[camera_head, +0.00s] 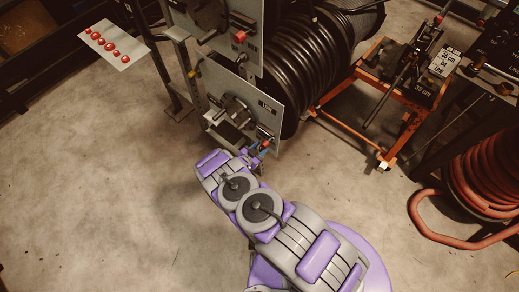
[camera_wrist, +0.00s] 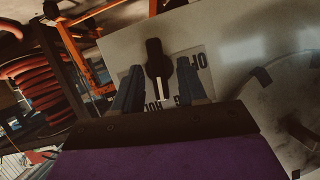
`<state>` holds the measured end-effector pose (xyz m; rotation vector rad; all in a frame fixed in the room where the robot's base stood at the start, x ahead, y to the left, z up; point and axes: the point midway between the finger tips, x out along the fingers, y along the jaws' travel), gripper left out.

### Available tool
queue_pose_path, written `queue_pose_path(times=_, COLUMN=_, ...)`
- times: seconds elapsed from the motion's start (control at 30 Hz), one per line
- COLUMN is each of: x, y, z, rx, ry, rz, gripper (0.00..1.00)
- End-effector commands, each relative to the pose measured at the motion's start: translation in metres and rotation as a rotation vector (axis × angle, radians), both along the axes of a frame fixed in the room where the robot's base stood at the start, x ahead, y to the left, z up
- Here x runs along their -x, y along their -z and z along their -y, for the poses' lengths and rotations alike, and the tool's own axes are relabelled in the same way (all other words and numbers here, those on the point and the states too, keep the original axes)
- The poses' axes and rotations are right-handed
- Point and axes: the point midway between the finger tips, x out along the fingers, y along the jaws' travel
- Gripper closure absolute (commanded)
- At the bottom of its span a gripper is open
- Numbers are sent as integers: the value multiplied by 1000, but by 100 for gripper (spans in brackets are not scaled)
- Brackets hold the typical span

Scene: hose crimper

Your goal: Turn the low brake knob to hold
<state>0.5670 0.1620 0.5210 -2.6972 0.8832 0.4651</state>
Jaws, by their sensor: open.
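The low brake knob (camera_wrist: 156,58) is a dark elongated knob on a pale label plate in the wrist view. The plate's lettering is partly hidden; part of what looks like "HOLD" shows below the knob. The knob's long axis runs nearly up and down in that picture. My gripper (camera_wrist: 158,72) is open, its two dark blue fingers on either side of the knob. I cannot tell whether they touch it. In the head view my gripper (camera_head: 261,149) is at the lower right corner of the lower grey panel (camera_head: 262,116), beside a small red part; the knob is mostly hidden there.
The upper panel (camera_head: 222,58) carries a similar red-tipped part above. A large black hose reel (camera_head: 305,65) stands behind the panels. An orange frame (camera_head: 345,134) with a lever stands to the right, and a red hose coil (camera_head: 485,175) further right. The floor at left is clear.

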Motion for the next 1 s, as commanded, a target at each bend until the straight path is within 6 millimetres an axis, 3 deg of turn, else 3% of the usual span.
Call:
queue_pose_path(times=0.1, x=0, y=0, z=0, rx=0, ry=0, rz=0, gripper=58)
queue_pose_path(times=0.5, x=0, y=0, z=-1, rx=0, ry=-1, rz=0, gripper=97)
queue_pose_path(times=0.77, x=1, y=0, z=1, rx=-48, ry=-1, rz=38, gripper=97)
queue_pose_path(times=1.0, x=2, y=0, z=3, rx=-196, ry=0, rz=154, gripper=97)
